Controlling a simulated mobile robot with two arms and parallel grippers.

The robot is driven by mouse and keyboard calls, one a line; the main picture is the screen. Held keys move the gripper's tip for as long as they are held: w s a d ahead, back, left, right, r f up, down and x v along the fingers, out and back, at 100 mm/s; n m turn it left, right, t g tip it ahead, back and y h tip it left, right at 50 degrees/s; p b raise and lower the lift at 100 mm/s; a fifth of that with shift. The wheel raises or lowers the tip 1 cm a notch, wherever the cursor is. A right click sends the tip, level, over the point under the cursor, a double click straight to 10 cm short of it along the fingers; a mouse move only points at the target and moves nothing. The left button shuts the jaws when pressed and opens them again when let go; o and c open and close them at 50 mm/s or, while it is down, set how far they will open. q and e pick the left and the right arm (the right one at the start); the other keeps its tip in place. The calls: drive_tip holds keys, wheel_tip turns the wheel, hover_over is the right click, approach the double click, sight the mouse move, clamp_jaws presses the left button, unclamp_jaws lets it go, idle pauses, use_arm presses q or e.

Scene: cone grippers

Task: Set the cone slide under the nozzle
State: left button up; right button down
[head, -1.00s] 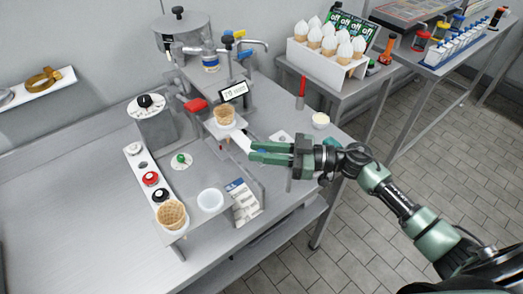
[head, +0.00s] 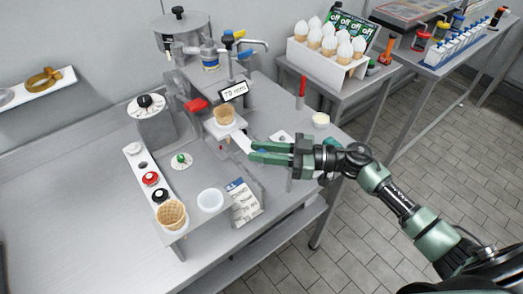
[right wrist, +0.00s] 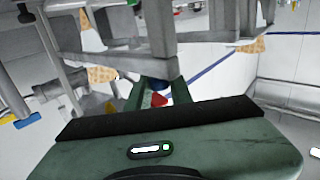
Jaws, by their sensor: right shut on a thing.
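The cone slide (head: 226,128) is a small pale holder with a white handle (head: 243,143) pointing toward my right arm. A waffle cone (head: 224,115) stands in it, below and in front of the machine's display. My right gripper (head: 252,152) has its green fingers at the handle's end and is shut on it; the exact contact is hard to make out. In the right wrist view the green fingers (right wrist: 157,92) show only partly, below grey machine parts. The nozzle's outlet cannot be told clearly among the machine's fittings. My left gripper is not in view.
A rack of filled cones (head: 327,55) is on the side table.

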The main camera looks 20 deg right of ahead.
sight(239, 135)
drive_tip(key=w, duration=0.2)
drive_tip(key=w+a, duration=0.1)
drive_tip(key=shift+w+a, duration=0.15)
drive_tip(key=shift+w, duration=0.25)
drive_tip(key=shift+s+r, duration=0.1)
drive_tip(key=c, duration=1.6)
unclamp_jaws()
drive_tip(key=o, duration=0.3)
drive_tip(key=shift+w, duration=0.2)
